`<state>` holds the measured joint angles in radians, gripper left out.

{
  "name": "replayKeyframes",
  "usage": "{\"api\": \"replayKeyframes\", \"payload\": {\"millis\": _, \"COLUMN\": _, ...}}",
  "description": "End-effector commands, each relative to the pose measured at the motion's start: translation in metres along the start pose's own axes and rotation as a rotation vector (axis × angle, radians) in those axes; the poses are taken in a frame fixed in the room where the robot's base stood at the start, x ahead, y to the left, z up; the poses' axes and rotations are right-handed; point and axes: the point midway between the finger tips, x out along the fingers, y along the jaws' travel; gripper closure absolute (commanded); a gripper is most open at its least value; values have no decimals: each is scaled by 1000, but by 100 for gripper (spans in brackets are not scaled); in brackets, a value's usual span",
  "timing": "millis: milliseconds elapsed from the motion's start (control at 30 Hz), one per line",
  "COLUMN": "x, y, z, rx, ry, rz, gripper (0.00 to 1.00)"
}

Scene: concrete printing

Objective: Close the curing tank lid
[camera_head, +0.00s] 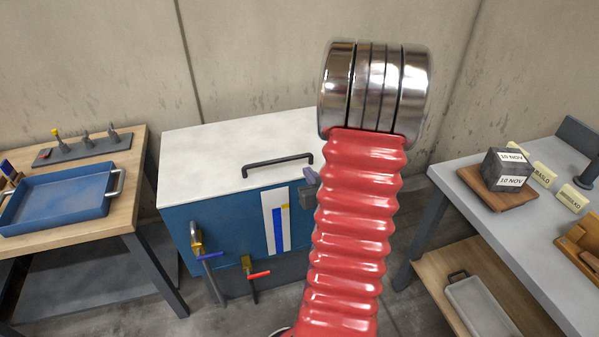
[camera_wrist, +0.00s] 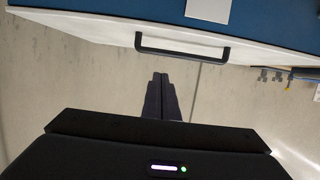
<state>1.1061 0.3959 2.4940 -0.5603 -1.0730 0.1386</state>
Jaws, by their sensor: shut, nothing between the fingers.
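The blue curing tank (camera_head: 235,232) stands against the wall. Its white lid (camera_head: 215,150) lies flat across the top, with no gap that I can make out. A black bar handle (camera_head: 278,165) is near the lid's front edge. The wrist view, which looks upside down, shows the lid (camera_wrist: 110,31), its handle (camera_wrist: 182,51) and the tank's blue front (camera_wrist: 270,22). My gripper (camera_wrist: 161,76) is shut and empty, apart from the handle in that picture. In the head view my red arm hides most or all of my gripper and the tank's right end.
Valves with a blue lever (camera_head: 211,256) and a red lever (camera_head: 258,274) stick out from the tank's front. A wooden bench (camera_head: 128,180) with a blue tray (camera_head: 60,200) is on the left. A grey table (camera_head: 500,235) with a dark cube (camera_head: 506,170) is on the right.

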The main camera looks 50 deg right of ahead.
Motion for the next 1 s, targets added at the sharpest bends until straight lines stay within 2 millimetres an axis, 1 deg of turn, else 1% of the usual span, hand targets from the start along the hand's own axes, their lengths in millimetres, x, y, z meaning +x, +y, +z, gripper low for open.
{"api": "replayKeyframes", "payload": {"millis": 167, "x": 1, "y": 0, "z": 0, "rx": 0, "ry": -1, "rz": 0, "gripper": 100}}
{"api": "replayKeyframes", "payload": {"millis": 367, "x": 14, "y": -1, "z": 0, "rx": -1, "ry": -2, "rz": -2, "gripper": 100}}
{"api": "replayKeyframes", "payload": {"millis": 467, "x": 27, "y": -1, "z": 1, "rx": 0, "ry": -3, "rz": -2, "gripper": 100}}
{"api": "replayKeyframes", "payload": {"millis": 967, "x": 103, "y": -1, "z": 1, "rx": -1, "ry": -2, "rz": -1, "gripper": 100}}
{"api": "replayKeyframes", "payload": {"millis": 1000, "x": 103, "y": 0, "z": 6, "rx": 1, "ry": -4, "rz": 0, "gripper": 100}}
